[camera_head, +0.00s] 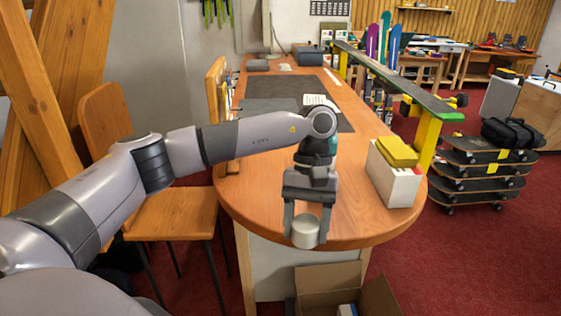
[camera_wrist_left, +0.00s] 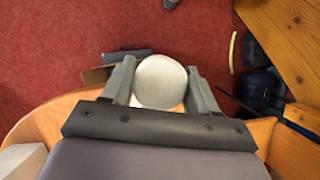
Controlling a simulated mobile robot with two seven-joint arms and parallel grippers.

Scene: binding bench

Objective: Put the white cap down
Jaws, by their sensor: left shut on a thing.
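The white cap (camera_head: 305,231) is a short, round, off-white piece held between the fingers of my left gripper (camera_head: 307,222) in the head view. It is over the rounded near end of the wooden bench (camera_head: 372,222). In the left wrist view the cap (camera_wrist_left: 160,80) sits between the two fingers of the left gripper (camera_wrist_left: 160,85), with the bench edge (camera_wrist_left: 60,110) and red floor beyond it. Whether the cap touches the bench top is hard to tell. My right gripper is in neither view.
A white box with a yellow block (camera_head: 397,152) stands on the bench to the right of my gripper. An open cardboard box (camera_head: 328,277) is on the floor below the near edge. A wooden chair (camera_head: 172,212) stands at left. Stacked skateboards (camera_head: 485,172) are at right.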

